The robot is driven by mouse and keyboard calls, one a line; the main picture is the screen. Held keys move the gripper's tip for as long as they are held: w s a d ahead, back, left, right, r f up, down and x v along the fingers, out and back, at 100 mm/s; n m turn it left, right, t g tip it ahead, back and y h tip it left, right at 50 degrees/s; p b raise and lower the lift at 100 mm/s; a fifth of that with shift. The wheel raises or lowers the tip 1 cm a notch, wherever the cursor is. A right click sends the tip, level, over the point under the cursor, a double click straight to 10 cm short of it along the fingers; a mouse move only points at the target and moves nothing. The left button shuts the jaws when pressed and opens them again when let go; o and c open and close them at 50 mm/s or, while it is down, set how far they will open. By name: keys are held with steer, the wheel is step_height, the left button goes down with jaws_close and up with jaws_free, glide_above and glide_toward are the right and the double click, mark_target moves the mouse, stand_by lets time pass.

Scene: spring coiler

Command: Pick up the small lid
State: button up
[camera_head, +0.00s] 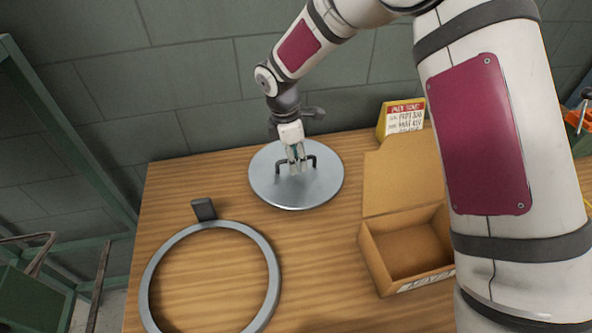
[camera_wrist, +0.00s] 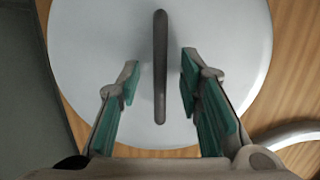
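The small lid (camera_head: 274,190) is a round, flat, light grey metal disc with a dark bar handle (camera_head: 312,161) on top. It lies on the wooden table near its back edge. In the wrist view the lid (camera_wrist: 85,45) fills most of the picture and its handle (camera_wrist: 160,65) runs lengthwise up the middle. My gripper (camera_head: 296,168) is over the lid's centre, pointing down. In the wrist view my gripper (camera_wrist: 158,85) is open, with one green-padded finger on each side of the handle and gaps between. Whether the fingertips touch the lid cannot be told.
A grey ring (camera_head: 273,270) with a dark tab (camera_head: 204,209) lies front left of the lid. An open cardboard box (camera_head: 375,262) stands to the right, partly behind my arm. A yellow sign (camera_head: 386,120) stands at the back. Bare wooden table (camera_head: 310,250) lies between ring and box.

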steer(key=shift+f, duration=0.5)
jaws_close()
steer(key=shift+r, duration=0.1)
